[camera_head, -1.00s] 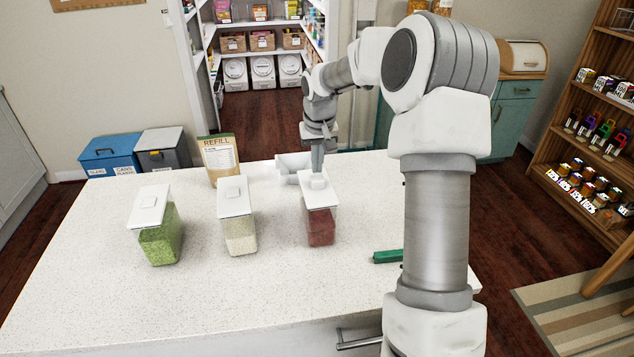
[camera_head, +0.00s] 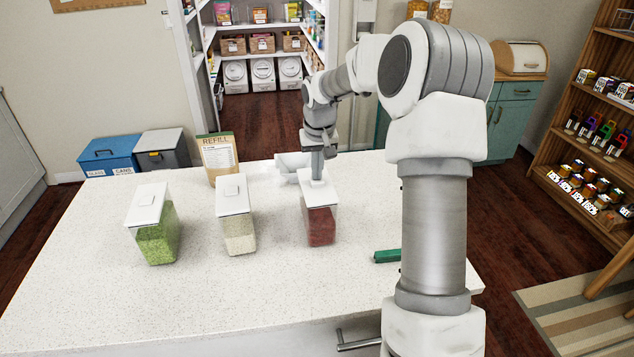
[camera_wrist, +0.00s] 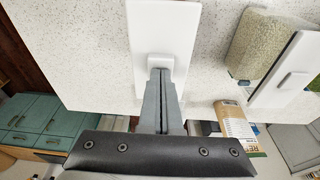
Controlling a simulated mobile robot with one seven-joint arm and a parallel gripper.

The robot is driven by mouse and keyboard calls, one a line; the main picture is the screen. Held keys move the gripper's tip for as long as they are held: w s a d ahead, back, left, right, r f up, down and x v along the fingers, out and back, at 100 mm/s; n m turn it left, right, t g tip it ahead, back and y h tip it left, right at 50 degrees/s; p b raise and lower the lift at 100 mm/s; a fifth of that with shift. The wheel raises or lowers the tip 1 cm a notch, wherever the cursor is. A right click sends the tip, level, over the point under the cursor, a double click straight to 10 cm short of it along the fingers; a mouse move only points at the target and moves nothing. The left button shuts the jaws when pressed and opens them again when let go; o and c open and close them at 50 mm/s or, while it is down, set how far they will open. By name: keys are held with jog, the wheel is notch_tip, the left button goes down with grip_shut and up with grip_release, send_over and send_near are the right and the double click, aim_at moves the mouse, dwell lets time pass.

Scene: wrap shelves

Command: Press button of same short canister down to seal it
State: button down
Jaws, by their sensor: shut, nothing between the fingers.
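A clear canister with dark red contents (camera_head: 320,226) and a white lid (camera_head: 315,203) stands upright on the counter, rightmost of three. My gripper (camera_head: 317,179) is shut and empty, pointing down over this lid. Its fingertips are at the square white button on the lid and appear to touch it. In the wrist view the shut fingertips (camera_wrist: 160,74) overlap the near edge of the button (camera_wrist: 155,60) on the white lid (camera_wrist: 165,25). The fingers partly hide the button, so how far down it sits is hard to tell.
A canister of pale grains (camera_head: 239,236) and one of green contents (camera_head: 158,244) stand to the left. A refill bag (camera_head: 219,160) and a white scoop-like item (camera_head: 290,166) are behind. A green block (camera_head: 387,256) lies right. The counter's front left (camera_head: 80,300) is clear.

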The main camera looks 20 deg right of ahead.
jog(key=shift+b+x, duration=0.4)
jog(key=shift+x, duration=0.4)
jog(key=shift+w+p+v, duration=0.2)
jog(key=shift+p+v, duration=0.7)
jog(key=shift+v, duration=0.35)
jog(key=shift+w+p+v, duration=0.2)
jog(key=shift+p+v, duration=0.7)
jog(key=shift+v, duration=0.35)
jog(key=shift+w+p+v, duration=0.2)
jog(key=shift+p+v, duration=0.7)
jog(key=shift+v, duration=0.4)
jog(key=shift+d+r, duration=0.1)
jog(key=shift+r, duration=0.05)
jog(key=shift+s+r, duration=0.1)
jog(key=shift+r, duration=0.1)
jog(key=s+a+r+n+t+h, duration=0.1)
jog(key=s+a+r, duration=0.3)
jog(key=s+r, duration=0.25)
jog(key=s+a+r, duration=0.4)
jog(key=s+r, duration=0.1)
jog(key=s, duration=0.3)
jog(key=s+a+t, duration=0.1)
jog(key=s+a, duration=0.1)
jog(key=s, duration=0.7)
jog(key=s+a+n+t+y+b, duration=0.1)
jog(key=s+a, duration=0.1)
jog(key=s, duration=0.8)
jog(key=shift+f, duration=0.5)
